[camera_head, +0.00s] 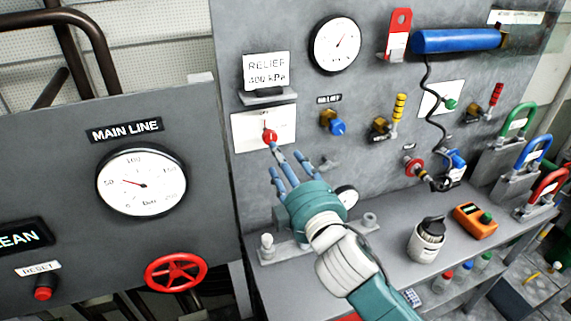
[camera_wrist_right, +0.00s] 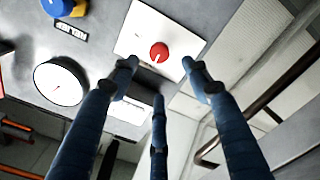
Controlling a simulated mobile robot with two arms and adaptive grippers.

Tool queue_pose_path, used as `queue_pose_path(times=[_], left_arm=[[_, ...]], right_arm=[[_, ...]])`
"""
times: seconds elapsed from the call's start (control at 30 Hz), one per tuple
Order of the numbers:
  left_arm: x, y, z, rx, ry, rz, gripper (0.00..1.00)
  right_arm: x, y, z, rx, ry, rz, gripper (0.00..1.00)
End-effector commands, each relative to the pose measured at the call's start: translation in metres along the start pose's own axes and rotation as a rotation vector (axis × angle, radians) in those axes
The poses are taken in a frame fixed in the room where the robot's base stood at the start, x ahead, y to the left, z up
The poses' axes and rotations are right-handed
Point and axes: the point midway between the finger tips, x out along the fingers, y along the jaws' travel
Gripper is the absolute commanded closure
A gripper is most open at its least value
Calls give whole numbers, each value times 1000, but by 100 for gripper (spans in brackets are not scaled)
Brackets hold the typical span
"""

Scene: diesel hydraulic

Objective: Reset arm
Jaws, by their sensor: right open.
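My right gripper (camera_head: 284,162) comes in from the bottom right of the head view, in front of the grey panel. Its blue fingers are spread open and empty. One fingertip appears just below a red knob (camera_head: 269,136) on a white plate (camera_head: 248,132); I cannot tell whether they touch. In the right wrist view the red knob (camera_wrist_right: 159,52) shows between the spread fingers of the gripper (camera_wrist_right: 160,72). My left gripper is not in view.
The panel carries a "RELIEF 400 kPa" sign (camera_head: 266,70), a gauge (camera_head: 335,45), a blue relief knob (camera_head: 337,127) and a blue cylinder (camera_head: 455,40). A main line gauge (camera_head: 141,181) and red handwheel (camera_head: 175,272) are left.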

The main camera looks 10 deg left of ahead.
Motion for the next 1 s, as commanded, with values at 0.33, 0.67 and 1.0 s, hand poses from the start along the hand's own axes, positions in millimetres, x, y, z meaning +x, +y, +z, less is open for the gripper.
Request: queue_pose_path(times=[0.33, 0.67, 1.0], left_arm=[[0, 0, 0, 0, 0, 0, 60], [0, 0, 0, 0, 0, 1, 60], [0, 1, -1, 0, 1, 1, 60]], right_arm=[[-8, 0, 0, 0, 0, 0, 52], [-41, -23, 62, 209, -175, -46, 52], [-214, -125, 219, 748, -758, -175, 52]])
